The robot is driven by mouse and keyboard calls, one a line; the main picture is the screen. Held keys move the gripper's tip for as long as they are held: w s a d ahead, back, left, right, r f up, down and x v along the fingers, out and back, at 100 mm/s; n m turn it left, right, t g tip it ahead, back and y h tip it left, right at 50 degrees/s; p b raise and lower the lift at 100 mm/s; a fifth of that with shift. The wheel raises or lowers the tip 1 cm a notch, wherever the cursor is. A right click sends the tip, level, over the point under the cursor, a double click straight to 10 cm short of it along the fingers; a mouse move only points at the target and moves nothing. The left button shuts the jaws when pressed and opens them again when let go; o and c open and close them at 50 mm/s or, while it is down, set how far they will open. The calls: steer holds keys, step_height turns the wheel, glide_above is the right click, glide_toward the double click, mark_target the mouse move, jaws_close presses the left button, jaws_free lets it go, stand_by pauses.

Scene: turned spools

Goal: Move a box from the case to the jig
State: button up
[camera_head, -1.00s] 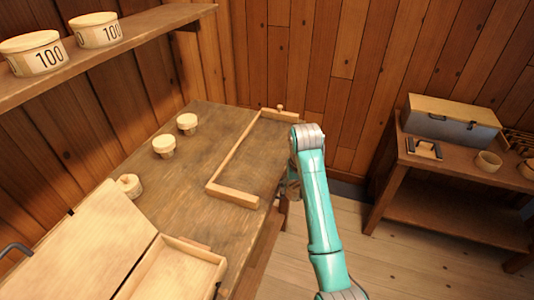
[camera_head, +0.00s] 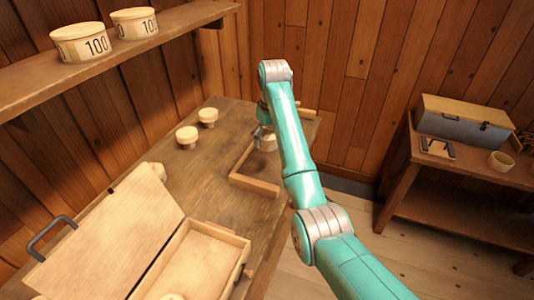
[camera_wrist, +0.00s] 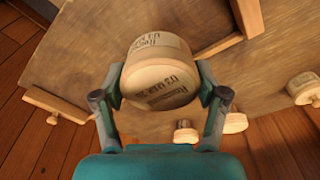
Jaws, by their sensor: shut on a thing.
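My gripper (camera_wrist: 160,92) is shut on a round, pale wooden box (camera_wrist: 160,78) with dark lettering, one finger on each side. In the head view the held box (camera_head: 268,143) is at the jig's open area, partly behind my arm. I cannot tell whether it touches the bench. The jig (camera_head: 254,185) is a low frame of wooden bars on the bench; its bar with a small knob shows in the wrist view (camera_wrist: 75,106). The open wooden case (camera_head: 226,236) is at the front left, its lid (camera_head: 108,238) tilted back. A round thing (camera_head: 171,297) shows at its cut-off lower edge.
A shelf (camera_head: 120,50) above holds two tubs marked 100. A side table (camera_head: 455,175) at right carries a grey chest (camera_head: 462,125).

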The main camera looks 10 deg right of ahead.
glide_above(266, 166)
steer(key=f, duration=0.4)
steer(key=shift+s+f, duration=0.25)
steer(key=shift+d+f, duration=0.1)
steer(key=shift+f, duration=2.5)
steer(key=o, duration=1.1)
steer(key=shift+f, duration=0.1)
